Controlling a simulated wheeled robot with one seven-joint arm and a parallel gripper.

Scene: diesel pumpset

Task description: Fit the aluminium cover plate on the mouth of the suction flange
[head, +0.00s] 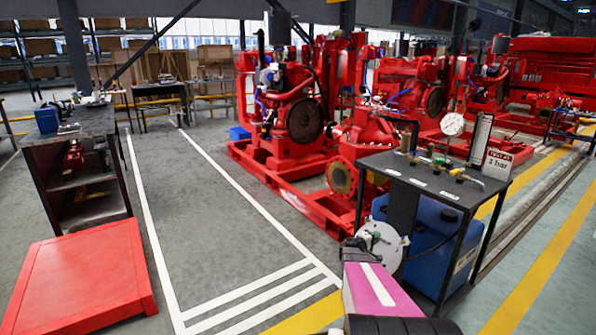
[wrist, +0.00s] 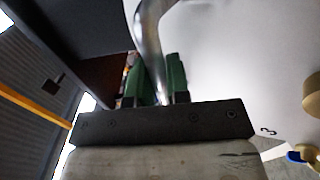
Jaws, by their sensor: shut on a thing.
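The aluminium cover plate (head: 384,240) is a pale round disc, upright or nearly so, held in front of the dark test bench. My gripper (wrist: 160,82) has green fingers shut on the plate's curved metal handle (wrist: 149,35). The plate's pale face (wrist: 235,50) fills much of the right of the wrist view. In the head view the gripper is small and dark at the plate's left, above my magenta arm link. The suction flange (head: 342,178) is a round, yellowish, bolt-holed face on the red pump, beyond and up-left of the plate, clearly apart from it.
The test bench (head: 425,178) with gauge (head: 452,124), valves and blue tank (head: 432,238) stands close right of the plate. A red platform (head: 80,278) and dark workbench (head: 70,135) are at left. Marked floor (head: 215,220) between is clear.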

